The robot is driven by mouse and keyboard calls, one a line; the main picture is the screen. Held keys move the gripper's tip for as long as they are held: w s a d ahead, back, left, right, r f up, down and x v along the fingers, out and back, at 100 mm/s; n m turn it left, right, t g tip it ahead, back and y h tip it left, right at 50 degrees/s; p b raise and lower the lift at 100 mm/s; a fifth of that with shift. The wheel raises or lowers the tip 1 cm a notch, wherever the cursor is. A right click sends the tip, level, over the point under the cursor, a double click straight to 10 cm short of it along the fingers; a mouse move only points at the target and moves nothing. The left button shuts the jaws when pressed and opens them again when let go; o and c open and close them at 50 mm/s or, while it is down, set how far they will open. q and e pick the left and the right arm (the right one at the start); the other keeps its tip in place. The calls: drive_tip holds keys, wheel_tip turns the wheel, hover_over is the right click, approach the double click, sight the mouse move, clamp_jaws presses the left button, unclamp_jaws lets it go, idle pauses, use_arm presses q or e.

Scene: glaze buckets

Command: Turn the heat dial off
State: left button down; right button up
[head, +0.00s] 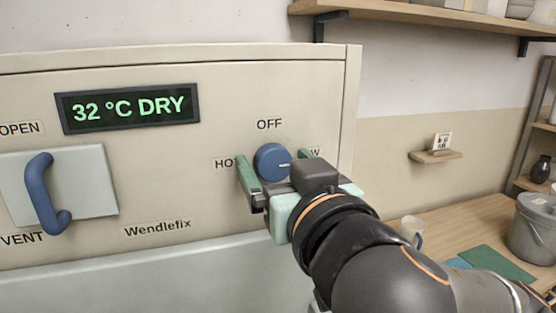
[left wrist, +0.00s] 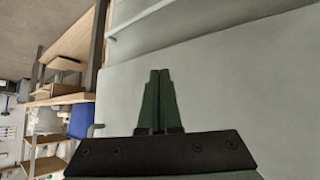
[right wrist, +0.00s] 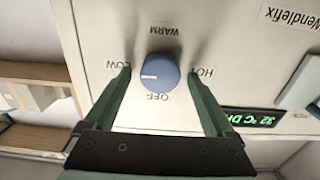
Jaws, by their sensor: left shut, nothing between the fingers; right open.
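The heat dial (head: 272,161) is a round blue knob on the cream panel, with OFF above it and HOT to its left. In the right wrist view the dial (right wrist: 160,73) appears upside down, and its white mark points towards LOW. My right gripper (head: 278,164) is open, with its green fingers on either side of the dial. The right wrist view also shows the open right gripper (right wrist: 158,74); I cannot tell whether either finger touches the knob. My left gripper (left wrist: 159,73) is shut and empty in the left wrist view, in front of a pale surface, away from the dial.
A display (head: 128,108) reads 32 °C DRY. A blue vent handle (head: 44,195) sits on a pale plate at the left of the panel. A wooden table (head: 450,222) at right holds a mug (head: 411,230) and a grey bucket (head: 533,230). A shelf (head: 430,12) hangs above.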

drive_tip(key=shift+w, duration=0.1)
drive_tip(key=c, duration=1.4)
drive_tip(key=shift+o, duration=0.2)
